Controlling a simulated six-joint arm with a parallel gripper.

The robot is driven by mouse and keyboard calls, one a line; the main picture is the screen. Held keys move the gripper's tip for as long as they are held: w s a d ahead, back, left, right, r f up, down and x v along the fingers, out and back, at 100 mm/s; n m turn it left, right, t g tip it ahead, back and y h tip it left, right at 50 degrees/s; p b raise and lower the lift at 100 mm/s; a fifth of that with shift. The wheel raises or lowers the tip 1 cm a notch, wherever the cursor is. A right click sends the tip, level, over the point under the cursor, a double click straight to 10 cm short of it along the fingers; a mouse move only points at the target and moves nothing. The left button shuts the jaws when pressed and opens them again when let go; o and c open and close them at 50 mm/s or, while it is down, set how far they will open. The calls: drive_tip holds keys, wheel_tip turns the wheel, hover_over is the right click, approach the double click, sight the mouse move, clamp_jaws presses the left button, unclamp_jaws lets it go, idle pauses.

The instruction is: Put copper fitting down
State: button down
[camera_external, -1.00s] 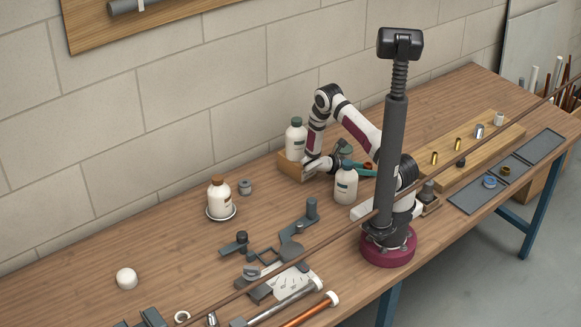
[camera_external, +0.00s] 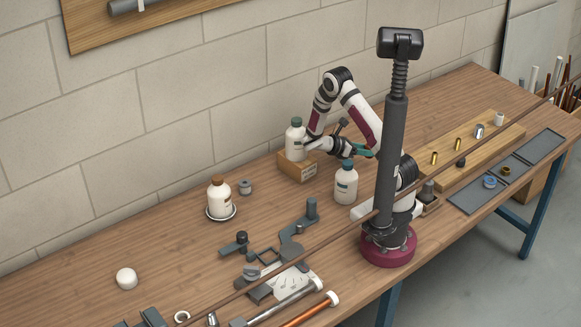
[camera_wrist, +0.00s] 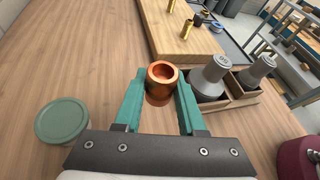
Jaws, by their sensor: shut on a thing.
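The copper fitting (camera_wrist: 162,76) is a short, shiny copper ring-shaped piece, held between the two teal fingers of my gripper (camera_wrist: 160,90) in the wrist view. Its open end faces up toward the camera. My gripper (camera_external: 362,150) is shut on it, above the table behind the teal-capped white bottle (camera_external: 346,184) in the external view. The fitting is too small to make out there. The wooden board (camera_wrist: 178,45) with brass pieces lies ahead in the wrist view, and also shows at right in the external view (camera_external: 450,165).
Two grey-topped items stand in wooden holders (camera_wrist: 240,95) at right. Another white bottle (camera_external: 295,140) stands in a wooden block (camera_external: 297,168). A dark tray (camera_external: 475,200) lies beyond my base.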

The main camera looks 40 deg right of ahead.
wheel_tip(320, 180, up, 2)
drive_tip(key=shift+r, duration=0.2)
wheel_tip(320, 180, up, 6)
drive_tip(key=w+a+n+t, duration=0.3)
drive_tip(key=a+n+t, duration=0.25)
drive_tip(key=a, duration=0.45)
drive_tip(key=n+t+y, duration=0.2)
drive_tip(key=n+t, duration=0.3)
drive_tip(key=t, duration=0.2)
hover_over(285, 208)
drive_tip(key=shift+m, duration=0.25)
wheel_tip(285, 208, down, 12)
drive_tip(key=shift+s+d+f, duration=0.1)
drive_tip(key=shift+f, duration=0.05)
wheel_tip(285, 208, down, 3)
drive_tip(key=shift+f, duration=0.45)
drive_tip(key=shift+f, duration=0.15)
